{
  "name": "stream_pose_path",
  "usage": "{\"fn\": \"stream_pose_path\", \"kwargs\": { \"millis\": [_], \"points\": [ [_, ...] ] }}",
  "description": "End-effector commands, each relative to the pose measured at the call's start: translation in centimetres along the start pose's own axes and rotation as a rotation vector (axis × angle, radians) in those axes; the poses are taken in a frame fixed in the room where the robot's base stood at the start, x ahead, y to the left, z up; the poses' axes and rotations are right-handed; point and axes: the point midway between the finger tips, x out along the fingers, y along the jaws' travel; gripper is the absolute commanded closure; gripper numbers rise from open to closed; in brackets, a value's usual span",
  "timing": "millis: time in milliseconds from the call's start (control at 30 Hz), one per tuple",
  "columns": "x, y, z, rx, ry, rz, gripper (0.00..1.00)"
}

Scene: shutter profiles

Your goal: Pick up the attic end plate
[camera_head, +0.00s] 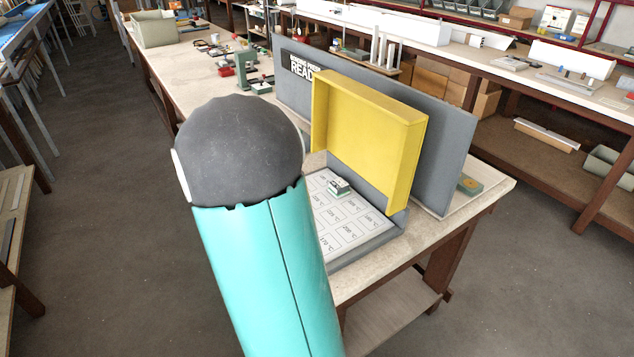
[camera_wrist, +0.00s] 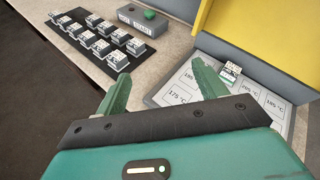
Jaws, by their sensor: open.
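One small grey-green block with a white labelled top (camera_head: 339,187) sits on a white board printed with temperatures (camera_head: 345,228). The block also shows in the wrist view (camera_wrist: 230,71), just beyond my right finger. Several similar labelled blocks (camera_wrist: 102,47) stand in two rows on a black mat (camera_wrist: 77,59) at the left. The labels are too small to read, so I cannot tell which piece is the attic end plate. My gripper (camera_wrist: 160,84) is open, with its two green fingers wide apart and nothing visible between them. In the head view my arm hides it.
A yellow tray-like frame (camera_head: 366,138) stands upright behind the board, before a grey panel (camera_head: 448,150) lettered "READY". A grey box with a green button (camera_wrist: 142,22) stands behind the mat. Bare benchtop lies between mat and board.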

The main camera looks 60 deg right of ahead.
Motion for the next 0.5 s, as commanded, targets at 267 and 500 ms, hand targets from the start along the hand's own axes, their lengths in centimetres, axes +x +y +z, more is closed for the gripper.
{"fn": "stream_pose_path", "kwargs": {
  "millis": [267, 500],
  "points": [
    [5.6, -9.2, -8.8, 0.479, 0.104, -0.541, 0.29],
    [7.8, -11.3, -10.3, 0.525, 0.103, -0.601, 0.29]
  ]
}}
